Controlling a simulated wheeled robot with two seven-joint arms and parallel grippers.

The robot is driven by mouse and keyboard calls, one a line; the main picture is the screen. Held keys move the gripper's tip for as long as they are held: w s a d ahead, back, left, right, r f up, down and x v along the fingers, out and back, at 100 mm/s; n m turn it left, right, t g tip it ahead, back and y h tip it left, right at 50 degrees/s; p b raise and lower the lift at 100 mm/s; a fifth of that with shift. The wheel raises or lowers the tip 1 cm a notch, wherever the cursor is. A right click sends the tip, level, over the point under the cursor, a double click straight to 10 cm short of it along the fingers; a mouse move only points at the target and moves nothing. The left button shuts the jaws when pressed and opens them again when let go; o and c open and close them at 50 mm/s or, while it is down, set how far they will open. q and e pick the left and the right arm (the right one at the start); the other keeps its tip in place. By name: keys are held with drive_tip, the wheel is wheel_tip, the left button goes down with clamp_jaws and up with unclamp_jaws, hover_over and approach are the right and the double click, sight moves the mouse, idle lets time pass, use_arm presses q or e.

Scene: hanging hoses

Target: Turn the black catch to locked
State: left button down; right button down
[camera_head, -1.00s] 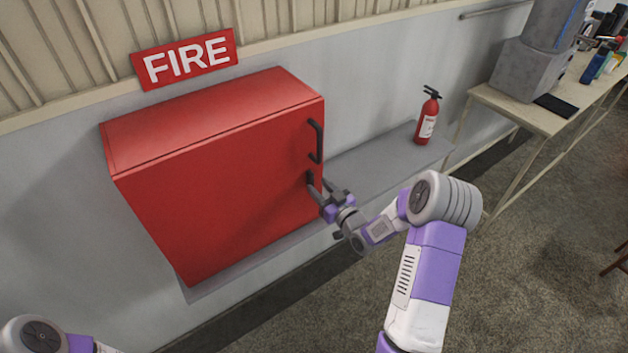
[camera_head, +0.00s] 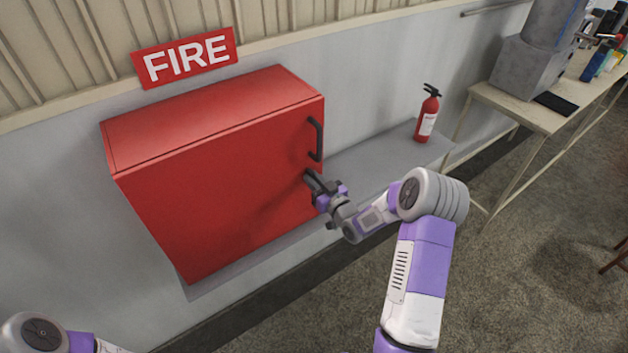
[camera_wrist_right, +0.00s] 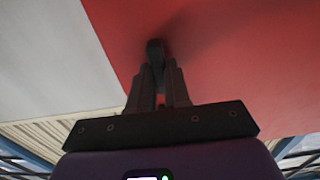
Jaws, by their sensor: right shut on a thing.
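The black catch (camera_wrist_right: 155,50) sits on the red cabinet door (camera_head: 230,185), near its right edge and below the black bar handle (camera_head: 316,139). My right gripper (camera_head: 311,178) reaches the door from the right, and its fingers are shut on the catch. In the right wrist view the gripper's fingers (camera_wrist_right: 157,80) close around the catch, with its rounded end showing beyond them. The fingers hide most of the catch in the head view, so its exact angle is unclear. The cabinet door is closed. My left arm shows at the lower left; its gripper is out of view.
A red FIRE sign (camera_head: 185,57) hangs above the cabinet. A fire extinguisher (camera_head: 427,115) stands on the grey ledge (camera_head: 385,158) to the right. A table (camera_head: 520,108) with several items is farther right. The floor in front is open.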

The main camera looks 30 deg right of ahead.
drive_tip(key=shift+d+f+m+b, duration=0.15)
drive_tip(key=shift+m+b, duration=0.9)
drive_tip(key=shift+m, duration=3.35)
drive_tip(key=shift+d+f+m+b, duration=0.1)
drive_tip(key=shift+m+b, duration=0.9)
drive_tip(key=shift+m, duration=3.4)
drive_tip(key=c, duration=1.1)
unclamp_jaws()
